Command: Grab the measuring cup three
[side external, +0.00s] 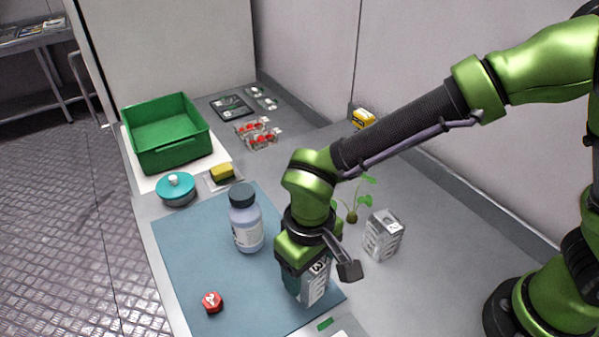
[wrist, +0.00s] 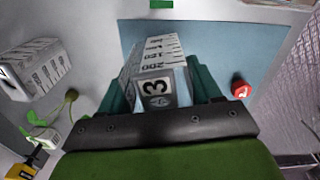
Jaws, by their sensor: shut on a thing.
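The measuring cup three is a pale box-shaped cup with dark scale marks and a black "3". In the wrist view the cup (wrist: 155,84) sits between the two teal fingers of my gripper (wrist: 160,78), which is shut on it. In the side external view the cup (side external: 317,283) shows below my gripper (side external: 303,275), over the right front part of the blue mat (side external: 190,250). My gripper and wrist hide part of it there. I cannot tell whether its base touches the mat.
A similar marked cup (side external: 383,236) stands to the right, beside a small plant (side external: 352,213). A white bottle (side external: 246,228) and a red numbered piece (side external: 212,302) are on the mat. Behind are a teal-lidded pot (side external: 176,189), a yellow sponge (side external: 222,172) and a green crate (side external: 168,153).

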